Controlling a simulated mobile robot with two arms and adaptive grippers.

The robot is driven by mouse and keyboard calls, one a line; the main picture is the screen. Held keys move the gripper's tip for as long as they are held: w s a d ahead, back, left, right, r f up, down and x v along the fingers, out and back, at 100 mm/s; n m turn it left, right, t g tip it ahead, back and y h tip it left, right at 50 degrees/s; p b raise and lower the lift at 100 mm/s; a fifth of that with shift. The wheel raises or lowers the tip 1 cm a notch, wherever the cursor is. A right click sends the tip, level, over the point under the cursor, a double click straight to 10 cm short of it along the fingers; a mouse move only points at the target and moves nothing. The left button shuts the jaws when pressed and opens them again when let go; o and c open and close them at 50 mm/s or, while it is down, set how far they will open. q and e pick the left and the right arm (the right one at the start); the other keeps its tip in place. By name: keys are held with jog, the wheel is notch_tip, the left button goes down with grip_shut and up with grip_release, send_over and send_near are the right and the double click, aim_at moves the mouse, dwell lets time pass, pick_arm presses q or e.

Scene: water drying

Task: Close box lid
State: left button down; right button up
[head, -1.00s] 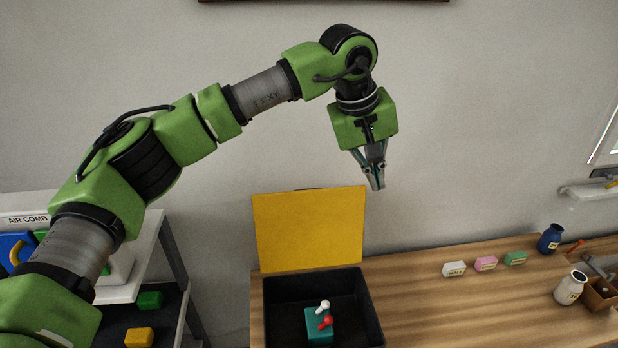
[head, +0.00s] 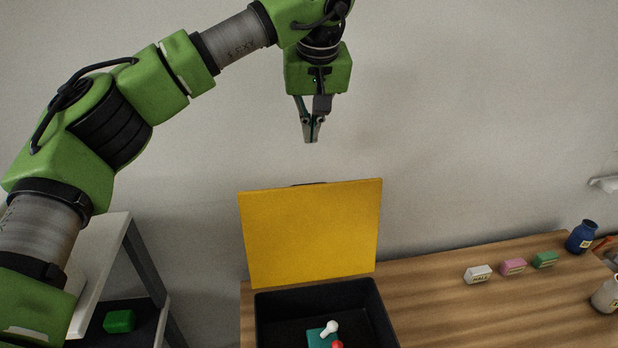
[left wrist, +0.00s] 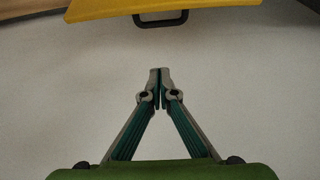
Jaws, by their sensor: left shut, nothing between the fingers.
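The box (head: 270,304) is black and stands on the wooden table in the head view. Its yellow lid (head: 312,232) stands open and upright at the box's back edge. In the left wrist view the lid's yellow edge (left wrist: 185,8) and a black handle (left wrist: 160,20) show at the top. My left gripper (head: 311,138) is shut and empty, pointing down above the lid and apart from it; its fingertips meet in the left wrist view (left wrist: 160,72). My right gripper is not in view.
A teal block (head: 318,338) with a white and a red knob sits inside the box. White (head: 478,274), pink (head: 513,267) and green (head: 545,259) blocks and a blue jar (head: 581,237) stand on the table's right. A shelf with a green block (head: 119,321) is at left.

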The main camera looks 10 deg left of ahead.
pick_arm(q)
jog(key=p+x, duration=0.2)
jog(key=x, duration=0.7)
jog(key=shift+w+a+f+p, duration=0.1)
jog(key=shift+f+p, duration=0.15)
jog(key=shift+p, duration=0.1)
jog(key=shift+f, duration=0.4)
jog(key=s, duration=0.1)
jog(key=s+d+p, duration=0.1)
jog(key=s, duration=0.1)
jog(key=shift+s+d, duration=0.2)
jog(key=shift+s, duration=0.05)
jog(key=shift+f, duration=0.1)
